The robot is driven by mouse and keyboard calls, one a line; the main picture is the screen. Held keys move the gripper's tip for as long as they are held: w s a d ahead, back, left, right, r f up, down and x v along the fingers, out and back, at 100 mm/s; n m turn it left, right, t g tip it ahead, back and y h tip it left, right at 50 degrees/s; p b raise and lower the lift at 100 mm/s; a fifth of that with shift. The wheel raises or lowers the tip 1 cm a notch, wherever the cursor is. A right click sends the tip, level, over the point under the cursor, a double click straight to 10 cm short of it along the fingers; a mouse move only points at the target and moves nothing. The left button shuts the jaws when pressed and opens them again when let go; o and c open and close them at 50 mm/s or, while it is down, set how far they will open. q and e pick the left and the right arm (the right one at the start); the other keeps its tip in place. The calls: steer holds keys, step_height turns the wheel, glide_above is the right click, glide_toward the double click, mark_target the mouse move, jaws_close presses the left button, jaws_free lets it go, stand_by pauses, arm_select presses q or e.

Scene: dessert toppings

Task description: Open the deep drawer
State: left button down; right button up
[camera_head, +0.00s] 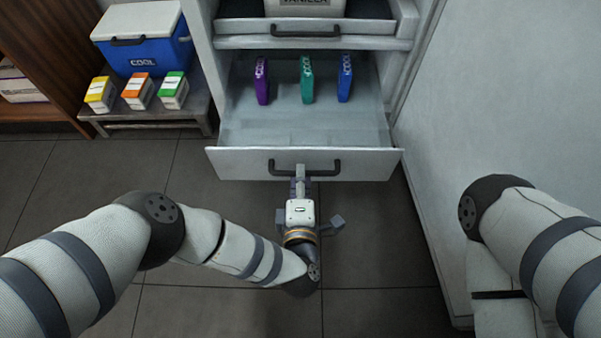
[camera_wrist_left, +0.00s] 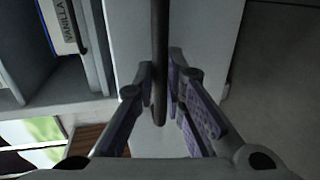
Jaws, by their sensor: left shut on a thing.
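The deep drawer (camera_head: 236,162) is pulled out in the head view, so its inside shows from above. Its front carries a dark bar handle (camera_head: 330,167). My left gripper (camera_head: 301,176) is shut on this handle near its middle. In the left wrist view, the dark handle (camera_wrist_left: 160,45) runs between the two fingers of my left gripper (camera_wrist_left: 160,90). Inside the drawer stand a purple packet (camera_head: 262,80), a teal packet (camera_head: 307,80) and a blue packet (camera_head: 345,78), towards the back. My right arm shows at the right, but its gripper is not in view.
An upper drawer (camera_head: 350,42) holds a box marked VANILLA (camera_head: 300,6). At the left, a low bench (camera_head: 150,118) bears a blue cooler (camera_head: 150,52) and yellow, orange and green cartons. A pale wall (camera_head: 500,100) stands at the right. The tiled floor before the drawer is clear.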

arm_select(q)
steer(key=c, duration=1.6)
jaws_free()
steer(key=shift+c, duration=0.2)
steer(key=v, duration=1.2)
